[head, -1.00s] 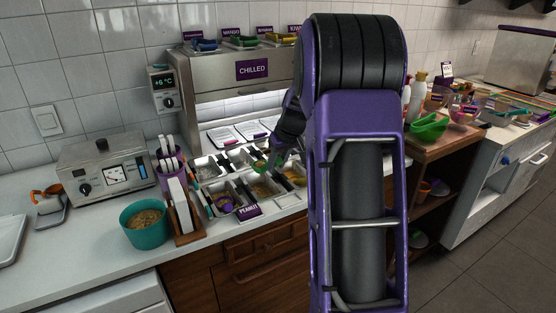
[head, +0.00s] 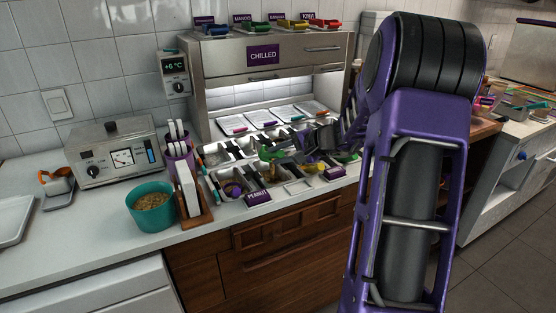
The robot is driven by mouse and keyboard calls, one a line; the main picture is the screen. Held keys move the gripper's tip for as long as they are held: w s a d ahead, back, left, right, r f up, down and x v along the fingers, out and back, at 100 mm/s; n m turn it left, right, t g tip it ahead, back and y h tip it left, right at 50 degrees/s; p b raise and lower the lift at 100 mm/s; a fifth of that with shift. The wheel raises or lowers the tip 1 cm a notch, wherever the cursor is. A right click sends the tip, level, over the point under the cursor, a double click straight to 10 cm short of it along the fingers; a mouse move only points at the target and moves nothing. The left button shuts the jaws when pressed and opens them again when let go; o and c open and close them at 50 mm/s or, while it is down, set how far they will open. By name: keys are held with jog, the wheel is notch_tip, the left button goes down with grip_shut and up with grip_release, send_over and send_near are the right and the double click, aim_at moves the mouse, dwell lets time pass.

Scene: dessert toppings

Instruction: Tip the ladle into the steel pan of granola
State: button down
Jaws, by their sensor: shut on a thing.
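My gripper (head: 293,146) reaches in from the right over the steel topping pans. It is shut on a green ladle (head: 270,154), whose bowl end points left. The ladle is above the front row of pans, near a steel pan with brown contents (head: 272,174). I cannot tell for certain whether this is the granola pan, as its label does not show clearly. The ladle's exact tilt and what is in it are too small to tell.
A PEANUT label (head: 257,198) stands at the front edge beside a pan with a purple scoop (head: 232,188). A teal tub (head: 152,204) of brown bits stands left of an upright holder (head: 190,195). The chilled cabinet (head: 265,60) rises behind the pans.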

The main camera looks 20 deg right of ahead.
jog(key=shift+d+f+m+t+b, duration=0.25)
jog(key=shift+m+t+b, duration=0.25)
jog(key=shift+m+b, duration=0.5)
jog(key=shift+s+d+r+m+t, duration=0.1)
jog(key=shift+d+r+m+t, duration=0.15)
jog(key=shift+m, duration=0.25)
jog(key=m+t, duration=0.1)
jog(key=m, duration=0.2)
jog(key=d+m+t, duration=0.1)
jog(key=m+t, duration=0.1)
jog(key=m, duration=0.1)
jog(key=m+t+h, duration=0.1)
jog(key=m, duration=0.2)
jog(key=shift+s+d+r+m+t, duration=0.1)
jog(key=shift+s+d+m+t, duration=0.15)
jog(key=shift+s+m+t, duration=0.1)
